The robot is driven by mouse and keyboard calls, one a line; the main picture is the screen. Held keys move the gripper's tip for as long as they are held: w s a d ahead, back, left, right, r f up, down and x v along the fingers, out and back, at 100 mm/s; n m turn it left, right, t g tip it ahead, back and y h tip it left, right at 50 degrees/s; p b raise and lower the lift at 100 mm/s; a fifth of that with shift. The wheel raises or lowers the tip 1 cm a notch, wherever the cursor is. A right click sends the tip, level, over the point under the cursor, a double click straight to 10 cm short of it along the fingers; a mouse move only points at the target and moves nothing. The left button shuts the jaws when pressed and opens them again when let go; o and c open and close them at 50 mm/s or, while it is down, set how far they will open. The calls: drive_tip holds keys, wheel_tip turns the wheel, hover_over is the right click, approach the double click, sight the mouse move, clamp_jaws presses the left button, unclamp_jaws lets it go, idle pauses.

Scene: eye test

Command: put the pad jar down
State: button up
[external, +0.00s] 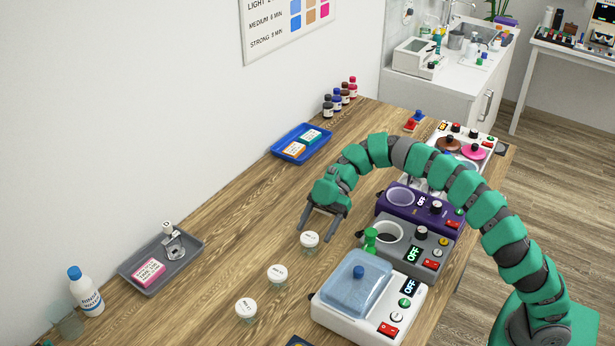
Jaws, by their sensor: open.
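Three clear jars with white lids stand in a slanting row on the wooden table: a near jar (246,309), a middle jar (278,274) and a far jar (309,241). Their lid print is too small to read, so I cannot tell which is the pad jar. My gripper (319,226) is open and points down just above and behind the far jar. Its fingers are apart with nothing visible between them. I cannot tell whether a fingertip touches that jar's lid.
Right of the jars stand a white bath with a blue lid (357,283), a grey heater (425,249) and a purple heater (437,211). A grey tray (183,268) and a bottle (85,290) are at left. A blue tray (288,156) lies behind.

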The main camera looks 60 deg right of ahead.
drive_tip(key=p+v, duration=0.1)
drive_tip(key=v, duration=0.6)
drive_tip(key=shift+d+r, duration=0.1)
drive_tip(key=shift+d, duration=0.2)
drive_tip(key=s+r+m+t+h, duration=0.2)
drive_tip(key=r+m+t, duration=0.15)
drive_tip(key=r, duration=0.55)
drive_tip(key=s+r+m+t+h, duration=0.25)
drive_tip(key=r+m, duration=0.25)
drive_tip(key=r, duration=0.5)
drive_tip(key=s+d+r+m+t+h, duration=0.4)
drive_tip(key=s+r, duration=0.3)
drive_tip(key=r, duration=0.3)
drive_tip(key=s+d+r+m+t+h, duration=0.4)
drive_tip(key=s+r+m+t, duration=0.2)
drive_tip(key=s+r, duration=0.2)
wheel_tip(320, 180, up, 3)
drive_tip(key=shift+s+f, duration=0.25)
drive_tip(key=shift+s, duration=0.05)
drive_tip(key=shift+d, duration=0.1)
wheel_tip(320, 180, up, 4)
drive_tip(key=p, duration=0.3)
drive_tip(key=shift+f+p, duration=0.15)
drive_tip(key=shift+p, duration=0.25)
